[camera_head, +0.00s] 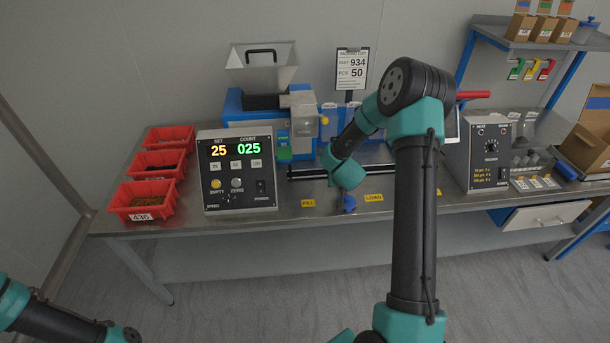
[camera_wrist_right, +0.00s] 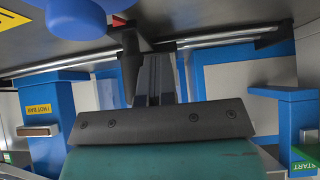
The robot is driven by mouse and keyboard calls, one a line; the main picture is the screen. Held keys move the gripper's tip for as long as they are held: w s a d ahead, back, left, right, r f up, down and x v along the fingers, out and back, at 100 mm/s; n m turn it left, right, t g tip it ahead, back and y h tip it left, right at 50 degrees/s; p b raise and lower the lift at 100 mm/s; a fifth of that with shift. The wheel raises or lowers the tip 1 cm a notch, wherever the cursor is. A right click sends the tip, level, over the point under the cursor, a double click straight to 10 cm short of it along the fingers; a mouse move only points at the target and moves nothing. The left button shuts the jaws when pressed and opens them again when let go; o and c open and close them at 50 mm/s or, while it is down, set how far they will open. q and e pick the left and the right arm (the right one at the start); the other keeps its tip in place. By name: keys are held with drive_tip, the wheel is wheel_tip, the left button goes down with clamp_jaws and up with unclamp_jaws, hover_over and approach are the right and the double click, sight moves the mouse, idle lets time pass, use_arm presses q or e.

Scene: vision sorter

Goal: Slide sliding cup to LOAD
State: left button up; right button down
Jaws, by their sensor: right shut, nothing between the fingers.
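A small blue rounded piece (camera_head: 348,203), which looks like part of the sliding cup, shows just below my right wrist. It is between the yellow FILL label (camera_head: 308,203) and the yellow LOAD label (camera_head: 373,198), nearer LOAD. In the head view my right wrist hides the fingers and part of the slide rail (camera_head: 305,173). My left gripper is out of view.
A counter box (camera_head: 237,170) showing 25 and 025 stands left of the rail. Red bins (camera_head: 145,200) are farther left. A blue machine with a hopper (camera_head: 262,65) stands behind. A grey control box (camera_head: 478,150) is at the right.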

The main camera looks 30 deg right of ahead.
drive_tip(key=shift+s+d, duration=0.6)
drive_tip(key=shift+d, duration=0.55)
drive_tip(key=shift+s+d, duration=0.55)
drive_tip(key=shift+d, duration=0.65)
drive_tip(key=shift+s+d, duration=0.6)
drive_tip(key=shift+d, duration=0.55)
drive_tip(key=shift+s+d, duration=0.25)
drive_tip(key=shift+d, duration=0.25)
drive_tip(key=shift+s+d, duration=0.25)
drive_tip(key=shift+d, duration=0.25)
drive_tip(key=shift+a, duration=0.1)
drive_tip(key=shift+w+a, duration=0.45)
drive_tip(key=shift+a, duration=0.35)
drive_tip(key=shift+r, duration=0.1)
drive_tip(key=v, duration=0.7)
drive_tip(key=shift+s+r, duration=0.3)
drive_tip(key=shift+a, duration=0.15)
